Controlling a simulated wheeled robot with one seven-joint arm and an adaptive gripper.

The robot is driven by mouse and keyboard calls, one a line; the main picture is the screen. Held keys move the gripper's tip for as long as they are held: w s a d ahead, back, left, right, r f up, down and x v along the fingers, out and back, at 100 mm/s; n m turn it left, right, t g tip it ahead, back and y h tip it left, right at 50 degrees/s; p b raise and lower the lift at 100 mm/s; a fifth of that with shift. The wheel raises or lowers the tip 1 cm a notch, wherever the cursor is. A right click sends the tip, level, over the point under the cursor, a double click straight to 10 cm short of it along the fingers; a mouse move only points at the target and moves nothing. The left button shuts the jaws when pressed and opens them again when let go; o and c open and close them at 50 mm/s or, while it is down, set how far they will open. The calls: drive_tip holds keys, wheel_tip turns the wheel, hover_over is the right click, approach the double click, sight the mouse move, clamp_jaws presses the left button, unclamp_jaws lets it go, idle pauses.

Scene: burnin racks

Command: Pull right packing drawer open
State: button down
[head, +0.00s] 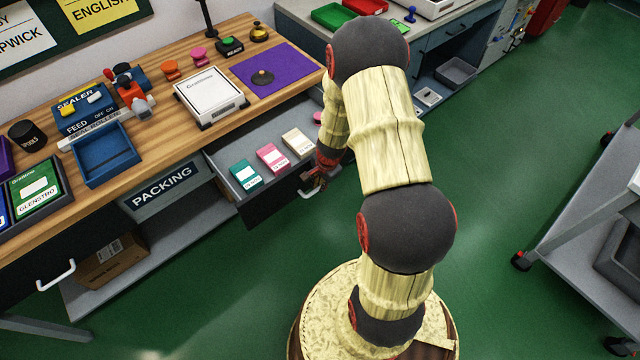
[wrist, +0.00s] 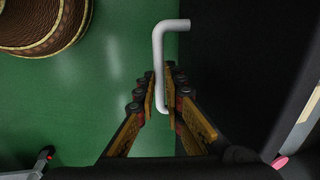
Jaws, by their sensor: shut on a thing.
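The right packing drawer (head: 262,208) is pulled out from under the wooden packing bench in the head view. Its dark front faces the green floor, and its grey inside holds a teal box (head: 245,175), a pink box (head: 272,157) and a cream box (head: 297,142). My gripper (head: 314,184) is at the drawer front, partly hidden by my arm. In the wrist view my gripper (wrist: 161,104) is shut on the pale drawer handle (wrist: 158,52), with one finger on each side of it. The dark drawer front (wrist: 232,70) fills the right of that view.
The bench top (head: 190,133) carries a blue tray (head: 106,154), a white scale (head: 210,95) and a purple mat (head: 278,73). A left drawer handle (head: 56,276) shows below the bench. A grey cart (head: 590,215) stands at right. Green floor lies open between.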

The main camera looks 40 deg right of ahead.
idle(0.3)
drive_tip(key=c, duration=1.9)
unclamp_jaws()
drive_tip(key=r, duration=0.4)
drive_tip(key=s+r, duration=0.1)
drive_tip(key=r, duration=0.3)
drive_tip(key=s+r, duration=0.1)
drive_tip(key=r, duration=0.2)
drive_tip(key=shift+s+r, duration=0.1)
drive_tip(key=shift+r, duration=0.3)
